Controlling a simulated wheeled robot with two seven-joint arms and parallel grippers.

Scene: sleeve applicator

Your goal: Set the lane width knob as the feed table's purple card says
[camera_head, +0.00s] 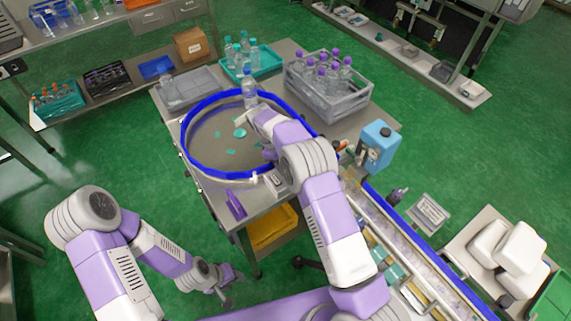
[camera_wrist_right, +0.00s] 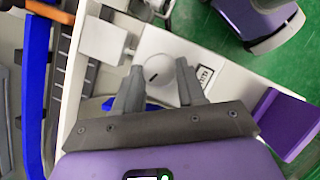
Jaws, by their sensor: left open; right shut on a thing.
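The lane width knob (camera_wrist_right: 157,68) is a round pale grey dial on a white panel in the right wrist view, with a short dark mark on its face. My right gripper (camera_wrist_right: 160,74) is shut on it, one finger on each side. In the head view my right arm hides the fingers and knob. The purple card (camera_head: 235,205) stands at the feed table's front edge; a purple plate (camera_wrist_right: 290,124), likely the same card, shows in the right wrist view. Its writing is not visible. My left gripper (camera_head: 226,290) is open and empty, low over the floor.
A blue-rimmed round table (camera_head: 190,153) with teal caps lies under my right arm. A clear bottle (camera_head: 249,92) stands at its far rim. A grey crate of purple-capped bottles (camera_head: 340,103) is behind. A conveyor (camera_head: 385,222) runs at right. Floor at left is clear.

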